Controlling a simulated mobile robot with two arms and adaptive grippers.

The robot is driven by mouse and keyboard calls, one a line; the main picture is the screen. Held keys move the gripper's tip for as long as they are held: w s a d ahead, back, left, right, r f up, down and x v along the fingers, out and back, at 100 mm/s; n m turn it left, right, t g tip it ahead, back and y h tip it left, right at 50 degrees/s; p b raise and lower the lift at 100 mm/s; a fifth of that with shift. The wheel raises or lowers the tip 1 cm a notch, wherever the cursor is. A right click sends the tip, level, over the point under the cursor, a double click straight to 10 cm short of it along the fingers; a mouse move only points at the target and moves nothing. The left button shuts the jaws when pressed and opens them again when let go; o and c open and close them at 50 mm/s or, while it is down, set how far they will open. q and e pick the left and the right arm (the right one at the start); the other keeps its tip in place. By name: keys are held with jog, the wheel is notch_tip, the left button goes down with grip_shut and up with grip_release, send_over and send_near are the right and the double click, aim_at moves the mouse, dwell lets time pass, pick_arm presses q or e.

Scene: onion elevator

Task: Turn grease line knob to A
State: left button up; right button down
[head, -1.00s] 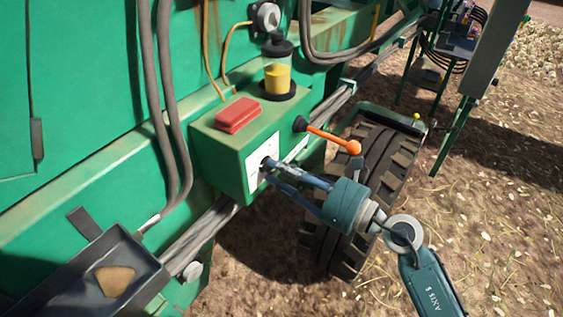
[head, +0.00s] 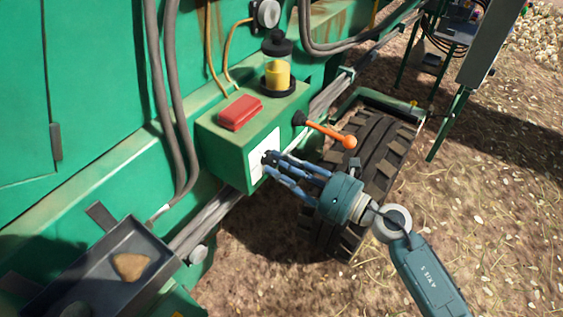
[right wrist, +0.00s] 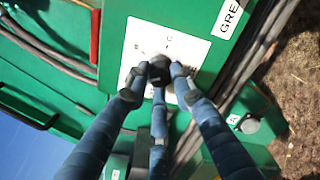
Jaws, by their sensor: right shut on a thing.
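The grease line knob (right wrist: 160,72) is black and sits on a white label plate (right wrist: 146,42) on the front of a green box (head: 228,145). Letters that look like B and C show on the plate above the knob; I cannot make out an A there. My right gripper (right wrist: 160,74) has its blue fingers closed around the knob, and they hide much of it and the lower plate. In the head view my right gripper (head: 269,160) reaches the plate from the lower right. Which letter the knob points to cannot be told. My left gripper is not in view.
On the box are a red block (head: 240,113) and a yellow grease cup (head: 278,74). An orange-tipped lever (head: 330,134) sticks out just above my right gripper. A tyre (head: 372,150) stands behind the gripper. A dark tray (head: 60,290) is at lower left. Open ground lies right.

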jog(key=shift+w+d+r, duration=0.1)
jog(key=shift+w+r, duration=0.1)
jog(key=shift+r, duration=0.15)
jog(key=c, duration=1.6)
grip_release()
jog(key=shift+c, duration=0.2)
jog(key=shift+o, duration=0.9)
jog(key=shift+f, duration=0.2)
jog(key=shift+s, duration=0.1)
jog(key=v, duration=1.2)
